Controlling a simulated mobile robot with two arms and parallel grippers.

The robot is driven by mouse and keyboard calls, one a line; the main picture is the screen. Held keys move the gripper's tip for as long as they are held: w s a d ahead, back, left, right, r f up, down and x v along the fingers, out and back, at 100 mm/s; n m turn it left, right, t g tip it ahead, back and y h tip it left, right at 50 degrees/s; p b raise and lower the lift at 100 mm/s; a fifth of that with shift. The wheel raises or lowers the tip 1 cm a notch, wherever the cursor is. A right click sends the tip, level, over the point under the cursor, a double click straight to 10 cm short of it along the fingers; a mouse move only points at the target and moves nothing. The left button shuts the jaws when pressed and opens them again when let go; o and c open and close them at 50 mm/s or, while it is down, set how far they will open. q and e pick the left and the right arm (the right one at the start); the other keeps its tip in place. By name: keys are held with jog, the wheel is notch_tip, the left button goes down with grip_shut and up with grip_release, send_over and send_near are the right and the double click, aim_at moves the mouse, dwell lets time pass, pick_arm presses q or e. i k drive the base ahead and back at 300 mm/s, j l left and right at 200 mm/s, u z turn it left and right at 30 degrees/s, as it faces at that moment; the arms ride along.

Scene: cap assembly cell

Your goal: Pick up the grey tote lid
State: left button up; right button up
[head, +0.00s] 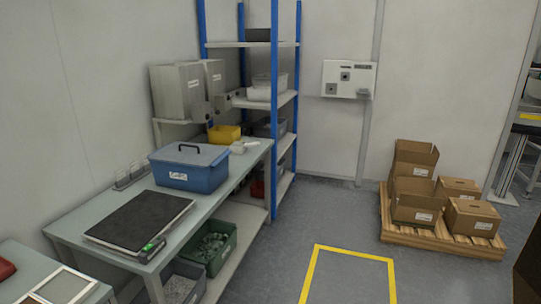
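The grey tote lid (208,155) lies on top of a blue tote (190,179) and appears to cover its opening. Neither of my grippers shows in the head view.
A scale with a dark platform (140,216) lies in front of the tote. A yellow bin (224,134) and a white scoop (244,146) lie behind it. A blue-post shelf (275,110) stands beyond the bench. Cartons on a pallet (440,237) stand right. The middle floor is clear.

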aim_at(201, 154)
jog(key=i+z, duration=0.1)
jog(key=i, duration=0.85)
jog(key=i+j+z, duration=0.1)
jog(key=i, duration=0.9)
jog(key=i+u, duration=0.4)
jog(key=i+l+u, duration=0.2)
jog(key=i+u, duration=0.2)
jog(key=i, duration=0.1)
